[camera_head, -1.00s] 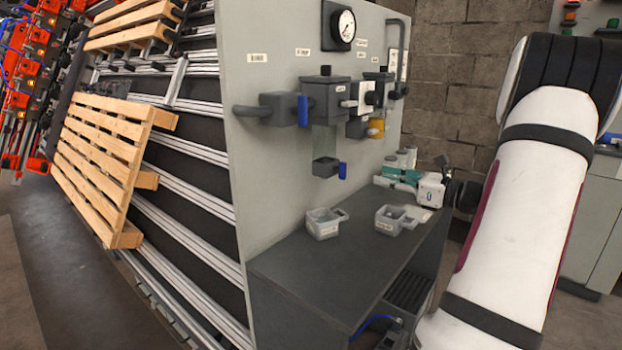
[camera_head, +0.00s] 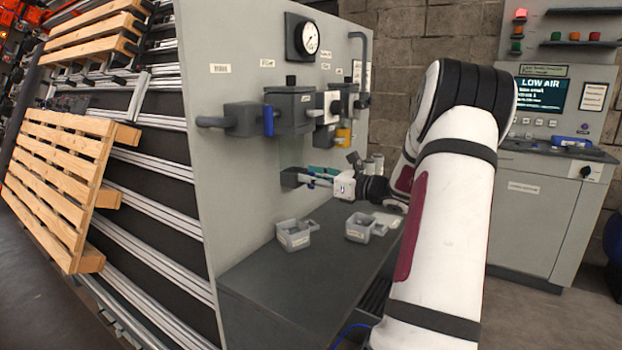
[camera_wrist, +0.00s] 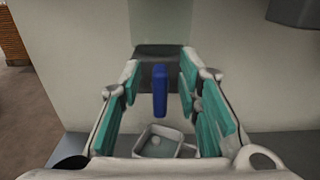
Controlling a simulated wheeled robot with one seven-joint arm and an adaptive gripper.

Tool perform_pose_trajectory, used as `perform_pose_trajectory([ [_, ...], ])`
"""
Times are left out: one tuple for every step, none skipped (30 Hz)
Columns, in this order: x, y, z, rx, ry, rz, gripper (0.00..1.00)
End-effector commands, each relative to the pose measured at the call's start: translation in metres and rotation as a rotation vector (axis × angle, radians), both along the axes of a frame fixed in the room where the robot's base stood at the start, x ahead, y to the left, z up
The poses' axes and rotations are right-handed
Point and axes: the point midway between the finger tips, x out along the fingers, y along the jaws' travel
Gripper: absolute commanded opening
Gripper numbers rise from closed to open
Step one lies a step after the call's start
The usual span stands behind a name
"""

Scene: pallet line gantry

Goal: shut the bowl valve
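The bowl valve shows in the wrist view as a dark grey block (camera_wrist: 150,52) with a blue lever (camera_wrist: 160,92) hanging straight down in front of it. The translucent bowl (camera_wrist: 160,18) is above the block. In the head view the same dark block (camera_head: 291,178) sits low on the grey panel, and its lever is hidden or too small to make out. My gripper (camera_wrist: 160,76) is open, with teal-padded fingers on both sides of the lever and visible gaps to it. In the head view my gripper (camera_head: 317,177) reaches left to the block.
Another blue lever (camera_head: 268,121) is on the upper pipe valve. Two grey bins (camera_head: 293,235) (camera_head: 360,228) stand on the dark shelf (camera_head: 270,275) below my gripper. A gauge (camera_head: 308,38) is above. A console (camera_head: 540,110) reads LOW AIR at right.

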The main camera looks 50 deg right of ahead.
Motion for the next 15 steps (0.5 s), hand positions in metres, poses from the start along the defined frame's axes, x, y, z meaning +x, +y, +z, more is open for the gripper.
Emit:
perform_pose_trajectory([
  [0.0025, 0.0002, -0.0001, 0.0, 0.0, 0.0, 0.31],
  [0.0033, 0.0002, -0.0001, 0.0, 0.0, 0.0, 0.31],
  [0.0039, 0.0001, -0.0001, 0.0, 0.0, 0.0, 0.31],
  [0.0042, 0.0001, 0.0, 0.0, 0.001, -0.001, 0.31],
  [0.0043, 0.0, 0.0, 0.0, 0.001, -0.001, 0.31],
  [0.0043, 0.0, 0.0, 0.0, 0.001, -0.001, 0.31],
  [0.0043, 0.0, 0.0, 0.0, 0.001, -0.001, 0.31],
  [0.0042, 0.0, 0.0, 0.0, 0.001, -0.001, 0.31],
  [0.0041, 0.0, 0.0, 0.0, 0.001, -0.001, 0.31],
  [0.0041, 0.0, 0.0, 0.0, 0.001, -0.001, 0.31],
  [0.0041, 0.0001, -0.0001, 0.0, 0.001, -0.001, 0.26],
  [0.004, 0.0, -0.0001, 0.0, 0.001, -0.001, 0.17],
  [0.004, 0.0001, -0.0001, 0.0, 0.001, -0.001, 0.11],
  [0.004, 0.0001, -0.0001, 0.0, 0.001, -0.001, 0.04],
  [0.0039, 0.0001, -0.0001, 0.0, 0.001, -0.001, 0.0],
])
